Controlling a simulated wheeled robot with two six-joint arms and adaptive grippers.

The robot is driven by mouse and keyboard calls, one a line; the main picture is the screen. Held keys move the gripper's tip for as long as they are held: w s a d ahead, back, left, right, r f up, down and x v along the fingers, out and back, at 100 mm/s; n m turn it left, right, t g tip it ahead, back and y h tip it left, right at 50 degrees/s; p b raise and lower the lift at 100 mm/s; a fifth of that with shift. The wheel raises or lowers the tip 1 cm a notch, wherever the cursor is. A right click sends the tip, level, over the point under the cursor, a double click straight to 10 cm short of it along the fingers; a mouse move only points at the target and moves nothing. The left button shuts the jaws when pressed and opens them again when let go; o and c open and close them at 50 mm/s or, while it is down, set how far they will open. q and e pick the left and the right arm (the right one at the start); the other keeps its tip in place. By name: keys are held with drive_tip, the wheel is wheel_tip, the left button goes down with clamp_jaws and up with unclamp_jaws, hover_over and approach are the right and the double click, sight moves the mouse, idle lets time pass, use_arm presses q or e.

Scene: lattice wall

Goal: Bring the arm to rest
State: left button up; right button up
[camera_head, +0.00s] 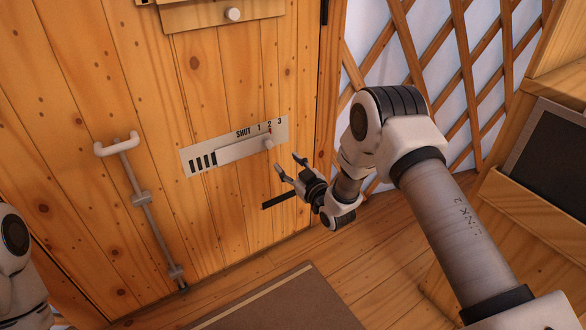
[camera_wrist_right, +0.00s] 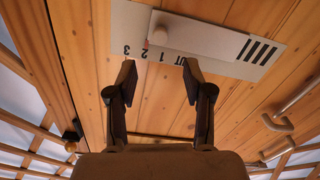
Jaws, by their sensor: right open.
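My right gripper (camera_head: 290,168) is open and empty, in front of the wooden door, just below and right of the knob on the slide plate. In the right wrist view its two fingers (camera_wrist_right: 158,80) stand apart, with the plate beyond them and nothing between them. My right arm (camera_head: 450,220) reaches in from the lower right. Part of my left arm (camera_head: 15,260) shows at the left edge, but its gripper is out of view.
The slide plate (camera_head: 190,160) is marked SHUT 1 2 3 and has a round knob (camera_head: 268,143). A metal rod with a handle (camera_head: 117,145) is on the door at left. A lattice wall (camera_head: 470,60) stands behind, a wooden unit (camera_head: 520,205) at right, a mat (camera_head: 290,305) on the floor.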

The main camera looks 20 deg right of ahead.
drive_tip(key=shift+s+d, duration=0.2)
drive_tip(key=shift+s, duration=1)
drive_tip(key=s+a+f+m+g+h, duration=0.25)
drive_tip(key=s+f+g, duration=0.65)
drive_tip(key=s+f, duration=1.2)
drive_tip(key=s+d+m+g+p, duration=0.2)
drive_tip(key=s+g, duration=0.7)
drive_tip(key=s, duration=1.4)
wheel_tip(320, 180, up, 32)
drive_tip(key=m+p, duration=0.1)
drive_tip(key=p, duration=3)
drive_tip(key=shift+w+a+f+h, duration=0.15)
drive_tip(key=shift+a+f+h, duration=0.05)
drive_tip(key=shift+h, duration=0.25)
